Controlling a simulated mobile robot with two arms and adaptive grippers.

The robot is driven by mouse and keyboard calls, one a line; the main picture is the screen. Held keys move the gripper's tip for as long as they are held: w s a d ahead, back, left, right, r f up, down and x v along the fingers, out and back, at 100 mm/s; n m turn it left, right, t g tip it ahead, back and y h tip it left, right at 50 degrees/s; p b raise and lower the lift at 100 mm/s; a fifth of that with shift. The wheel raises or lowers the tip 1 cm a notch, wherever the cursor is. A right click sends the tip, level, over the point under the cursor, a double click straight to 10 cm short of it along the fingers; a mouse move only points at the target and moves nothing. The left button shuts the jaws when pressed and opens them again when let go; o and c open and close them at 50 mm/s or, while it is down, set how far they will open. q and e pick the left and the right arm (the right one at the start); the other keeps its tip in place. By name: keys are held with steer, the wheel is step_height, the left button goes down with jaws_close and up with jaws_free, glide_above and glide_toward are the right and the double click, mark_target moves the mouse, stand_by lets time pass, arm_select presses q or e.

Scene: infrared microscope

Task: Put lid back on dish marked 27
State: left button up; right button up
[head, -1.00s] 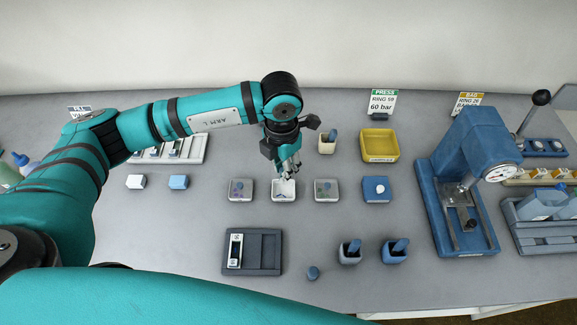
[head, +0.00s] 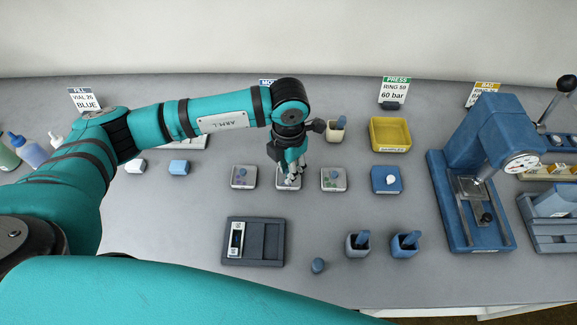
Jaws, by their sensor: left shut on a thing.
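Three small square dishes stand in a row: a left dish (head: 243,184), a middle dish (head: 281,185) and a right dish (head: 333,186). The left and right dishes have lids with blue-grey knobs. The number 27 cannot be read on any of them. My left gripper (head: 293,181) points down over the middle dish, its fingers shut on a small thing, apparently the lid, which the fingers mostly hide. I cannot tell whether the lid touches the dish. My right gripper is not in view.
A blue block with a white piece (head: 386,187) stands right of the dishes. A yellow tray (head: 390,150) and a pale cup (head: 335,136) stand behind. A dark tray (head: 274,221), a small knob (head: 318,265) and two cups are in front. A blue press (head: 480,222) stands right.

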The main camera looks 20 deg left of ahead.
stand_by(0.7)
arm_select(q)
steer(key=shift+b, duration=0.55)
stand_by(0.8)
steer(key=shift+f+b, duration=0.1)
steer(key=shift+b, duration=0.3)
stand_by(0.4)
stand_by(0.3)
steer(key=o, duration=1.3)
steer(key=shift+r+p, duration=1.4)
steer(key=shift+r, duration=1.6)
